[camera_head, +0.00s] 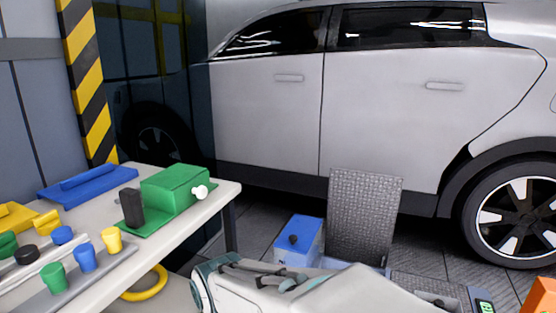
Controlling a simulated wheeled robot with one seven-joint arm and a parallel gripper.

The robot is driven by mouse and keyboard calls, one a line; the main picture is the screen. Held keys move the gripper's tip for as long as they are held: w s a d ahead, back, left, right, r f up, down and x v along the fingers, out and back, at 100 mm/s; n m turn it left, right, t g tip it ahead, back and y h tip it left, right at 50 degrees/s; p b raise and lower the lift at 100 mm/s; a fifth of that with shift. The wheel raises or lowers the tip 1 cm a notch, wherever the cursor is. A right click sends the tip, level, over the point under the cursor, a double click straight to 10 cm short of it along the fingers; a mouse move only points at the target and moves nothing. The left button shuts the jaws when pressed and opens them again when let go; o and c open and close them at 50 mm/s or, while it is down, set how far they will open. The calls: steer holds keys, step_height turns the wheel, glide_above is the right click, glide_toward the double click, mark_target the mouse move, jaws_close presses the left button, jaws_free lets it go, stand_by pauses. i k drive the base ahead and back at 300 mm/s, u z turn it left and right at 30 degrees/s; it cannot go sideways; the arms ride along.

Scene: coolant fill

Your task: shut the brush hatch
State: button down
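A grey textured panel (365,217), which looks like the brush hatch, stands open and nearly upright, tilted slightly. The white and teal shape in front, which looks like part of my arm, hides much of the low unit and whatever opening lies below the panel. I cannot make out my gripper's fingers in this view, so no contact with the panel shows.
A light table (225,189) on the left holds a green block device (175,187), a blue tray and several coloured cups. A silver car (390,95) stands behind the panel. A small green display (485,306) and an orange object (541,297) are at lower right.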

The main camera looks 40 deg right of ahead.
mark_target(363, 207)
steer(key=z, duration=0.55)
steer(key=i, duration=0.7)
steer(key=z, duration=0.85)
